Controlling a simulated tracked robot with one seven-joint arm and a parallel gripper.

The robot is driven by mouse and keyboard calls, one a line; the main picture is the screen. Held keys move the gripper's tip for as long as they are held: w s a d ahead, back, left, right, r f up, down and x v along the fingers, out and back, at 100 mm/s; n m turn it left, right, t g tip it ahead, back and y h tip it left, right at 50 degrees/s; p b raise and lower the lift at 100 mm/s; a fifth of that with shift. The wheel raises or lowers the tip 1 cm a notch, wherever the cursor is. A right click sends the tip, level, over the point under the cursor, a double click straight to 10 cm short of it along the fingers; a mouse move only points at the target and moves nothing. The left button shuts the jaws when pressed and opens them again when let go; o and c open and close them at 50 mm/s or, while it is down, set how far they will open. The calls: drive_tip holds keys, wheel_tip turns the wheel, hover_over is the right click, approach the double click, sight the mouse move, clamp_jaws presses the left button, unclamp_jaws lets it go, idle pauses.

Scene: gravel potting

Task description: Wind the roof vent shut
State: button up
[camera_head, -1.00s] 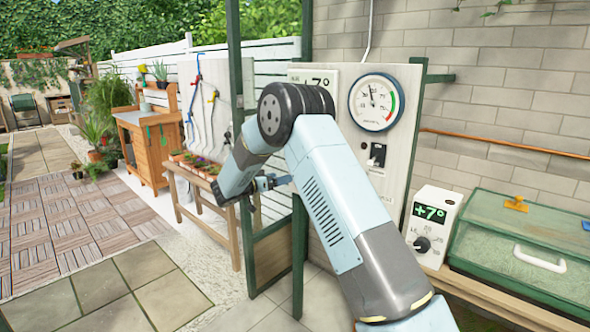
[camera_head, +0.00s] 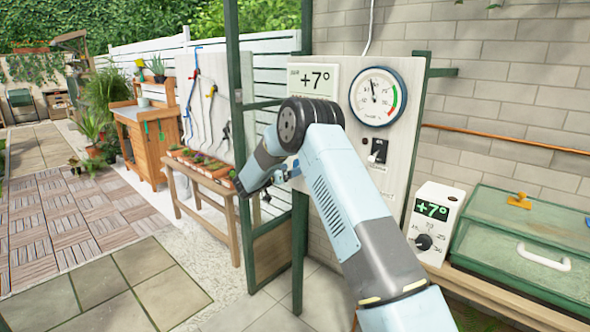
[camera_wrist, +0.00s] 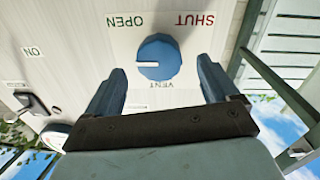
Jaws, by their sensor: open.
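In the wrist view a round blue vent knob (camera_wrist: 160,57) with a white pointer line sits on a pale panel (camera_wrist: 85,60). The word VENT is beside it, and OPEN and SHUT labels stand on its other side, all upside down. The white line points to the left in the picture, on the side of OPEN. My gripper (camera_wrist: 160,88) is open, with one finger on each side of the knob's near edge. I see no contact. In the head view my gripper is mostly hidden behind my arm, in front of the panel. The roof vent itself is not identifiable.
A white thermostat box (camera_head: 434,222) and a green glass-topped case (camera_head: 525,235) stand right. A green post (camera_head: 300,245) is close to my arm.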

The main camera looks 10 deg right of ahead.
sight(297, 166)
drive_tip(key=shift+x, duration=1.65)
drive_tip(key=shift+c, duration=0.2)
drive_tip(key=c, duration=1)
drive_tip(key=shift+a, duration=0.1)
